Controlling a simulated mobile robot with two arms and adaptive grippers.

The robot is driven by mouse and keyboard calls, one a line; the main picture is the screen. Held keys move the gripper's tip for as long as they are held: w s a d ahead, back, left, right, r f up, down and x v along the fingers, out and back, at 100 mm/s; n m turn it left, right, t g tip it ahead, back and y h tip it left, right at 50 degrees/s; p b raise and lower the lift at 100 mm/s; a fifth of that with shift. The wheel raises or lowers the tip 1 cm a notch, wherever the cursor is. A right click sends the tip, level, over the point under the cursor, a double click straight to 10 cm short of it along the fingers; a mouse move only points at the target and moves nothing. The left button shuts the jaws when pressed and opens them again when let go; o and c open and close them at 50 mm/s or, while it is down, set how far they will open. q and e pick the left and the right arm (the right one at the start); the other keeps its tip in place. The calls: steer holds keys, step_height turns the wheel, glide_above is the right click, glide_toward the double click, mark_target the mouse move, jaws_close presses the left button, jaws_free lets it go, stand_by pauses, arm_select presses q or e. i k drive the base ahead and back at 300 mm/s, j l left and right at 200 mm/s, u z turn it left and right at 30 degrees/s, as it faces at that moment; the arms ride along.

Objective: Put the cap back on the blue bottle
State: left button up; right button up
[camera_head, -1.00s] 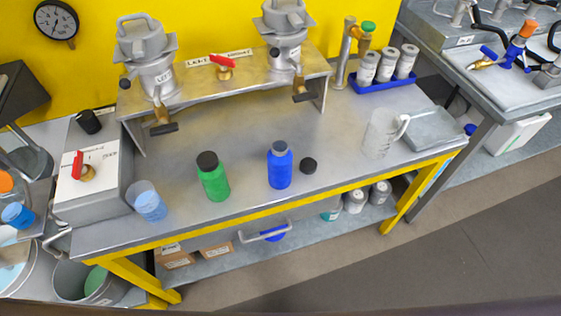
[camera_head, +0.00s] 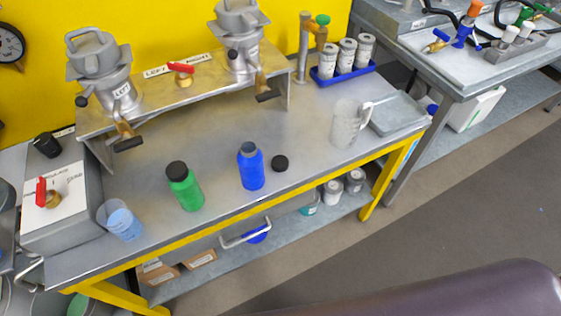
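The blue bottle (camera_head: 251,168) stands upright and open on the steel workbench, with its grey neck bare. A black cap (camera_head: 280,163) lies on the bench just right of the bottle, apart from it. Neither gripper is in view. A dark rounded shape, likely one of my arm links, fills the lower right edge.
A green bottle (camera_head: 185,187) with a black cap stands left of the blue one. A beaker with blue liquid (camera_head: 124,223) is farther left. A clear jug (camera_head: 347,124) stands to the right. Two metal vessels on a raised stand (camera_head: 180,88) are behind. The bench front is clear.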

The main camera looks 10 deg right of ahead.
mark_target(250, 159)
steer(key=l+u, duration=0.15)
steer(key=u, duration=0.85)
steer(key=k+l+u, duration=0.1)
steer(key=l+u, duration=0.15)
steer(key=l, duration=0.2)
steer(key=k+l+u, duration=0.15)
steer(key=l+u, duration=0.15)
steer(key=k+l+u, duration=0.25)
steer(key=l, duration=0.25)
steer(key=k+l+u, duration=0.1)
steer(key=l+u, duration=0.15)
steer(key=k+l+u, duration=0.25)
steer(key=l, duration=0.15)
steer(key=k+l, duration=0.65)
steer(key=l+u, duration=0.05)
steer(key=l, duration=0.05)
